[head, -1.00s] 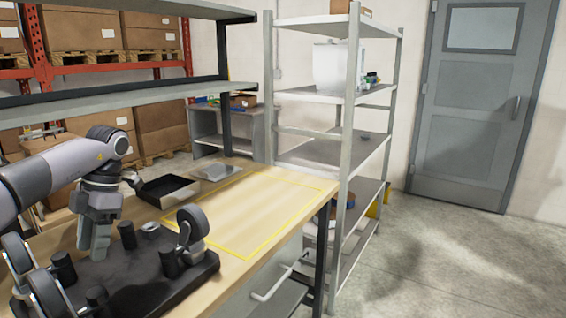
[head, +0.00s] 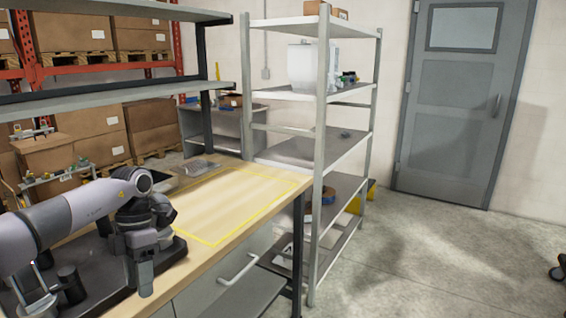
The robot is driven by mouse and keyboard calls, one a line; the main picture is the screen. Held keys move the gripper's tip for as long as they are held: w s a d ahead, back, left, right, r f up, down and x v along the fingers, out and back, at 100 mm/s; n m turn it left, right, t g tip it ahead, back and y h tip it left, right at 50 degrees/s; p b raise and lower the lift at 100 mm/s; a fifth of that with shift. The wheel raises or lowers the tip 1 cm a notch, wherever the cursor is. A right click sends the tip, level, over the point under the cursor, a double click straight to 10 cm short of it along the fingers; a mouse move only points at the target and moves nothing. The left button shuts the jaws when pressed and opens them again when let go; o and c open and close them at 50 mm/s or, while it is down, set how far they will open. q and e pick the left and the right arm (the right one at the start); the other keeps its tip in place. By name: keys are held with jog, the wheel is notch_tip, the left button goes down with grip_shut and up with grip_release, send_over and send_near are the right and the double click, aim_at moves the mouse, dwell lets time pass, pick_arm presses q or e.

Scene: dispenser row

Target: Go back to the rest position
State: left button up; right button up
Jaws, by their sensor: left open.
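My left arm comes in from the left. Its gripper (head: 143,278) points down over the right part of a black board (head: 100,292) on the wooden workbench (head: 232,192). The jaws are open and appear empty, though the gap between the fingers is hard to make out. Short black pegs (head: 70,284) stand on the board to the left of the gripper. My arm and gripper hide much of the board. My right gripper is out of view.
A yellow outline marks a clear area on the bench. A grey shelf rack (head: 318,150) stands past the bench's right end. A grey shelf (head: 115,100) runs above the bench's back. Open floor (head: 430,250) lies to the right, before a grey door (head: 455,100).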

pick_arm(q)
jog(key=s+d+f+h, duration=0.3)
jog(key=d+f+h, duration=0.15)
jog(key=d, duration=0.55)
jog(key=s+d+f+h, duration=0.25)
jog(key=d+f, duration=0.35)
jog(key=d, duration=0.4)
jog(key=s+d+r+n+t+h, duration=0.2)
jog(key=d+n+t+h, duration=0.1)
jog(key=d+n+h, duration=0.3)
jog(key=s+d+r+n+t+h, duration=0.1)
jog(key=s+d+n+t+h, duration=0.2)
jog(key=d+h, duration=0.35)
jog(key=a+f+n+t+y, duration=0.35)
jog(key=n+t+y, duration=0.2)
jog(key=n, duration=0.55)
jog(key=a+f+n+t+y, duration=0.2)
jog(key=a+n+t+y, duration=0.4)
jog(key=n, duration=0.4)
jog(key=s+a+f+n+g+y, duration=0.3)
jog(key=s+a+f+n+y, duration=0.3)
jog(key=s+a+f+n, duration=0.4)
jog(key=s+a+f, duration=0.1)
jog(key=s, duration=0.2)
jog(key=shift+s+a+f+n, duration=0.15)
jog(key=shift+a+f+n, duration=0.05)
jog(key=shift+n, duration=0.1)
jog(key=shift+g, duration=0.25)
